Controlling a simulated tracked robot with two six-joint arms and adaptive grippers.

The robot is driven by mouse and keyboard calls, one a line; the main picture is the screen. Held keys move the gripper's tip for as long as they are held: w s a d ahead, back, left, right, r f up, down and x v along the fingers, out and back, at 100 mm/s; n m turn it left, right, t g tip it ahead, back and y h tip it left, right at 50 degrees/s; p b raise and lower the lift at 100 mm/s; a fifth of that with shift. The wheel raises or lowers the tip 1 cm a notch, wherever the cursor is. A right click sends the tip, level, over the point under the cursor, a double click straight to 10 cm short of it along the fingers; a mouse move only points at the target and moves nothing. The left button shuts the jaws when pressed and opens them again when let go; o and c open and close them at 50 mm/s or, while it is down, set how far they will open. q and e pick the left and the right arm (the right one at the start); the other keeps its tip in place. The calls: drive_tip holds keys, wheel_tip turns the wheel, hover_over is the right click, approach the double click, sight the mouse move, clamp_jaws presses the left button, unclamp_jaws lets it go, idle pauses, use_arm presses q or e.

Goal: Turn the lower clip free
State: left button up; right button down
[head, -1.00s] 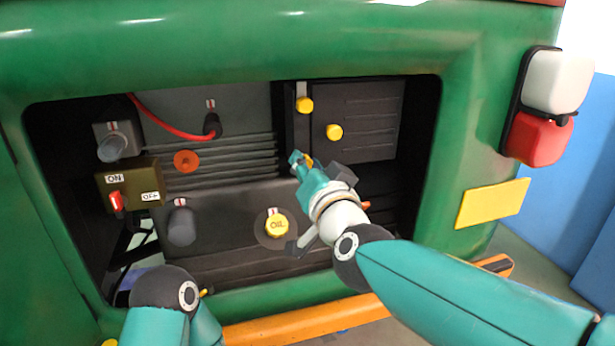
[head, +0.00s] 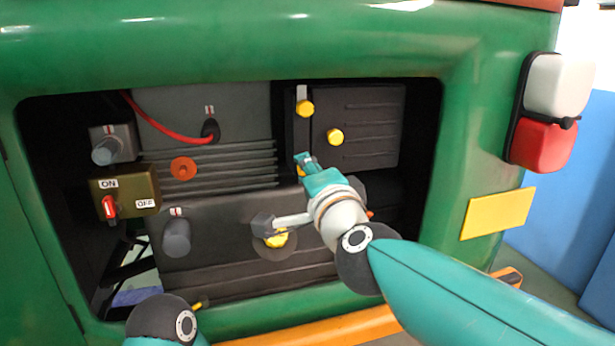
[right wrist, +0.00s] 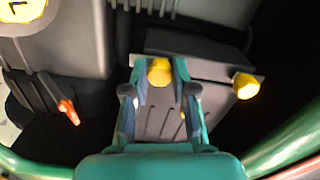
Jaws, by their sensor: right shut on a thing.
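The lower clip has a yellow knob (right wrist: 159,72) that sits between the two fingers of my right gripper (right wrist: 160,95) in the right wrist view. The fingers are shut on it. In the head view my right gripper (head: 304,163) reaches in from the right, and only a small bit of yellow shows at its tip. The upper clip (head: 305,107), a yellow knob on a pale bar, is above the gripper at the left edge of the dark ribbed box (head: 375,120). Only a joint of my left arm shows, at the bottom left. The left gripper is out of view.
Another yellow knob (head: 335,137) is on the box front. The yellow oil cap (head: 277,238) is partly covered by my right wrist. A red switch (head: 109,207) is at the left. The green body frame (head: 240,65) surrounds the opening.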

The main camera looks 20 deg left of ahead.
drive_tip(key=shift+w+d+f+m, duration=0.1)
drive_tip(key=shift+d+f+m, duration=0.05)
drive_tip(key=shift+m, duration=0.15)
drive_tip(key=c, duration=0.9)
unclamp_jaws()
drive_tip(key=shift+c, duration=0.2)
drive_tip(key=v, duration=1.2)
